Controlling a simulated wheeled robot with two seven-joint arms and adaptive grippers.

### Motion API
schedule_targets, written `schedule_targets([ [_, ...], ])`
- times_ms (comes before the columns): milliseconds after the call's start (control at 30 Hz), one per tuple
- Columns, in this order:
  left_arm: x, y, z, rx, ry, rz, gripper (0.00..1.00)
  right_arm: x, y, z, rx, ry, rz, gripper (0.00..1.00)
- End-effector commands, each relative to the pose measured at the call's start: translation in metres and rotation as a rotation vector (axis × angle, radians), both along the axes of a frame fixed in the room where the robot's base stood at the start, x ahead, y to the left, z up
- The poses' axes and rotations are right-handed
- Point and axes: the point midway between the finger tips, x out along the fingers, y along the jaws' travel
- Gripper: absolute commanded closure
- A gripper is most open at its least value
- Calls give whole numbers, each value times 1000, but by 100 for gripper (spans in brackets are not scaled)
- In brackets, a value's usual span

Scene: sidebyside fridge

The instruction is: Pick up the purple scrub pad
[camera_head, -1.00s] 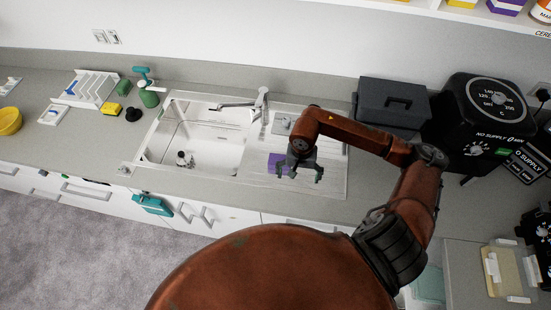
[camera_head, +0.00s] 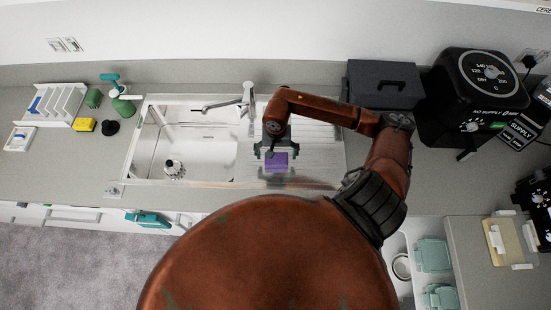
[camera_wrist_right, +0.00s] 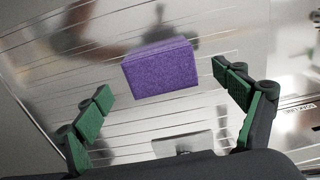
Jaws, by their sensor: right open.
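The purple scrub pad (camera_head: 277,161) lies on the metal drainboard (camera_head: 316,137) to the right of the sink basin. In the right wrist view the purple scrub pad (camera_wrist_right: 160,70) sits ahead of the fingertips, between the lines of the two fingers. My right gripper (camera_head: 275,150) is over the pad in the head view, its fingers partly covering the pad's edges. In the wrist view my right gripper (camera_wrist_right: 170,105) is open and empty, with green finger pads wide apart. My left gripper is not in view.
The sink basin (camera_head: 185,150) with its tap (camera_head: 247,95) is left of the pad. A dark grey box (camera_head: 383,84) and a black air fryer (camera_head: 480,90) stand at the right.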

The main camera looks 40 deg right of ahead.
Motion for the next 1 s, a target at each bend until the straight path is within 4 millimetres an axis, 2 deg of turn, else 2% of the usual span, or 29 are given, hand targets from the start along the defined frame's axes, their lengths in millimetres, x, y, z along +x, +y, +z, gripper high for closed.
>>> schedule_targets([
  [100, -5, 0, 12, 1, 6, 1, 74, -1, 0, -16, 5, 3, -3, 11],
  [233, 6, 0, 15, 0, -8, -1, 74, 1, -1, -33, 2, 1, 0, 11],
  [400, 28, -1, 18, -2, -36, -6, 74, 2, -1, -40, 0, -1, 3, 11],
  [533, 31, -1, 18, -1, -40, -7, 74, 2, -1, -40, 0, -1, 5, 11],
  [1000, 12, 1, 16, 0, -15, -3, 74, 2, -1, -40, 0, -1, 4, 43],
])
